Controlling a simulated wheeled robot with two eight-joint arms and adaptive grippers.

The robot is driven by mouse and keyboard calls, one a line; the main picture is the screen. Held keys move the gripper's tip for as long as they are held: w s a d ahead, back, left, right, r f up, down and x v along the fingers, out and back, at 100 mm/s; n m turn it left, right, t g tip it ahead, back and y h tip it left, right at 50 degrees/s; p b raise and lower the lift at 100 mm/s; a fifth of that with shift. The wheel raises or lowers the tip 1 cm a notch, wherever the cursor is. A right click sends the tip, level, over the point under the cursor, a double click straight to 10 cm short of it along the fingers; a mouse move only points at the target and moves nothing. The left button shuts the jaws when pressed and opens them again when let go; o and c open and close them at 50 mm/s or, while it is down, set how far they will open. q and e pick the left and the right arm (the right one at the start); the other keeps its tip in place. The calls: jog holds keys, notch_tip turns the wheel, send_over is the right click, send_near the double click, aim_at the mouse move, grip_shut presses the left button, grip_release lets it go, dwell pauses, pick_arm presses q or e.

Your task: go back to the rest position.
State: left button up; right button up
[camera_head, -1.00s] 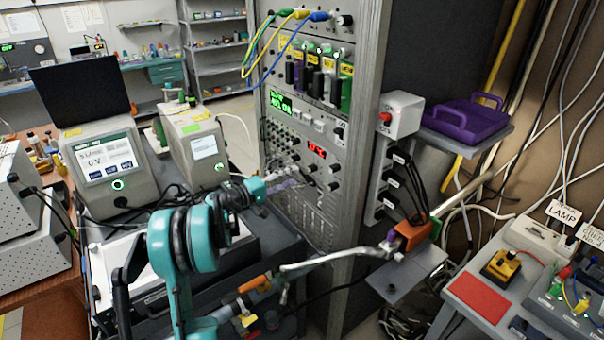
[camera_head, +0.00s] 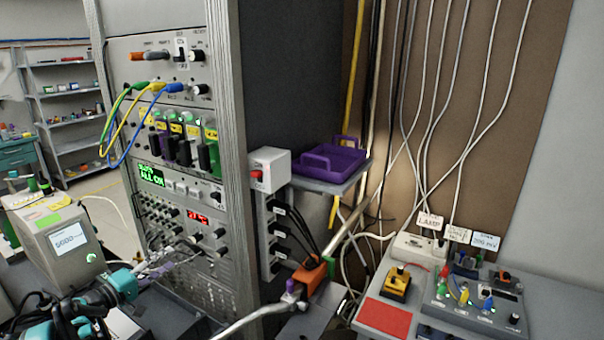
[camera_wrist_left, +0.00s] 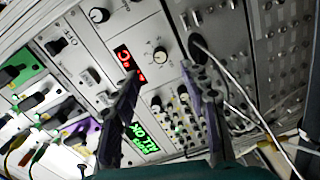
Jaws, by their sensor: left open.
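My left gripper (camera_head: 172,258) shows at the lower left of the head view, on a teal and black arm, in front of the lower panel of the tall grey rack (camera_head: 240,130). In the left wrist view its two dark fingers (camera_wrist_left: 162,72) are spread apart with nothing between them. Behind them lies the rack panel with knobs, a red display (camera_wrist_left: 127,57) and a green display (camera_wrist_left: 140,137). I cannot tell how far the fingertips are from the panel. My right gripper is not in view.
A purple tray (camera_head: 345,162) rests on a side shelf. A red-button box (camera_head: 270,168) is mounted on the rack's side. An orange block (camera_head: 308,278) with a metal rod is low in front. A meter box (camera_head: 65,240) stands left; a control bench (camera_head: 455,318) stands right.

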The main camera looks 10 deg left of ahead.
pick_arm(q)
jog(key=s+d+m+g, duration=0.2)
jog(key=s+d+g, duration=0.1)
jog(key=d, duration=0.8)
jog(key=s+d+m+g, duration=0.2)
jog(key=s+d+g, duration=0.1)
jog(key=d, duration=0.8)
jog(key=s+d+f+m+g+y, duration=0.1)
jog(key=s+d+f+m+y, duration=0.1)
jog(key=s, duration=0.5)
jog(key=s+d+f+m+g+y, duration=0.1)
jog(key=s+d+f+m+y, duration=0.1)
jog(key=s+d, duration=0.2)
jog(key=s+d+f+m+g+y, duration=0.1)
jog(key=s+d+f+m+y, duration=0.1)
jog(key=s, duration=0.9)
jog(key=shift+d+f+m+y, duration=0.2)
jog(key=shift+d+m+y, duration=0.1)
jog(key=shift+d+y, duration=0.15)
